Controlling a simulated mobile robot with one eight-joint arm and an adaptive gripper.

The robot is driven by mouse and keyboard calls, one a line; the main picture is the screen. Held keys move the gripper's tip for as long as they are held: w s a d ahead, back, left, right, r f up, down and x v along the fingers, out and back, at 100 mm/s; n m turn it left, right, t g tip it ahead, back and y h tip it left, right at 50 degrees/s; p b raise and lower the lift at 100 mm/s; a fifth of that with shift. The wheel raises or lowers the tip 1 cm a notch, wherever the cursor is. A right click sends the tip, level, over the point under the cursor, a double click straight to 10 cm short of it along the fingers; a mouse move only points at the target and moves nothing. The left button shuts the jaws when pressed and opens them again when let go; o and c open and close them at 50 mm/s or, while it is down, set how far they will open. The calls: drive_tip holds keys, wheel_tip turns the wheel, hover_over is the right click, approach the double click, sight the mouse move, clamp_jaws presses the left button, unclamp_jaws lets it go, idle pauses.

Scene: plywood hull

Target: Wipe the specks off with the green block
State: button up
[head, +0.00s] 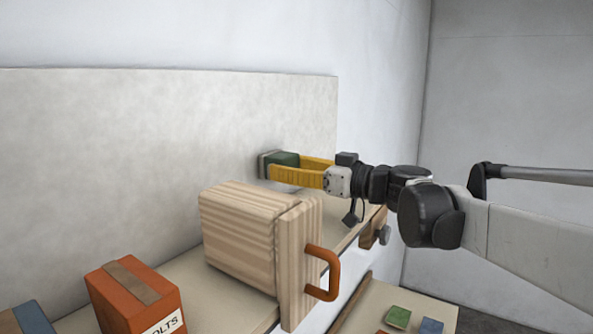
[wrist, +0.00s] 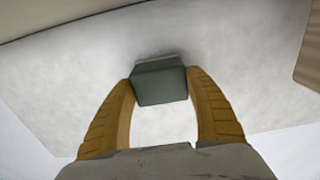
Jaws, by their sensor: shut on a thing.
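The green block (head: 281,159) is held between the yellow fingers of my gripper (head: 290,167). In the wrist view the green block (wrist: 160,82) sits between both fingertips (wrist: 160,85). A thin pale layer shows on its far side, close to the pale upright board (head: 170,130). The block seems to be at the board's surface; I cannot tell for sure whether it touches. I can make out no distinct specks on the board in either view.
A striped wooden box with a front panel (head: 243,230) and an orange handle (head: 330,272) stands below my gripper on the shelf (head: 200,285). An orange bolts box (head: 135,296) and a blue box (head: 32,317) are at left. Small blocks (head: 398,317) lie on a lower surface.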

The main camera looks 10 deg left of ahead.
drive_tip(key=shift+w+d, duration=1.35)
drive_tip(key=shift+w, duration=1.95)
drive_tip(key=shift+s+a+r+b, duration=0.1)
drive_tip(key=shift+s+a, duration=0.85)
drive_tip(key=shift+s, duration=1.35)
drive_tip(key=shift+s+a+f+b, duration=0.15)
drive_tip(key=shift+s+a, duration=0.8)
drive_tip(key=shift+s, duration=1.3)
drive_tip(key=shift+s+a+r+b, duration=0.15)
drive_tip(key=shift+s+a, duration=0.8)
drive_tip(key=shift+s, duration=1.35)
drive_tip(key=shift+d, duration=0.15)
drive_tip(key=shift+v, duration=2.85)
drive_tip(key=shift+d, duration=0.1)
drive_tip(key=shift+p+v, duration=0.35)
drive_tip(key=shift+v, duration=1.05)
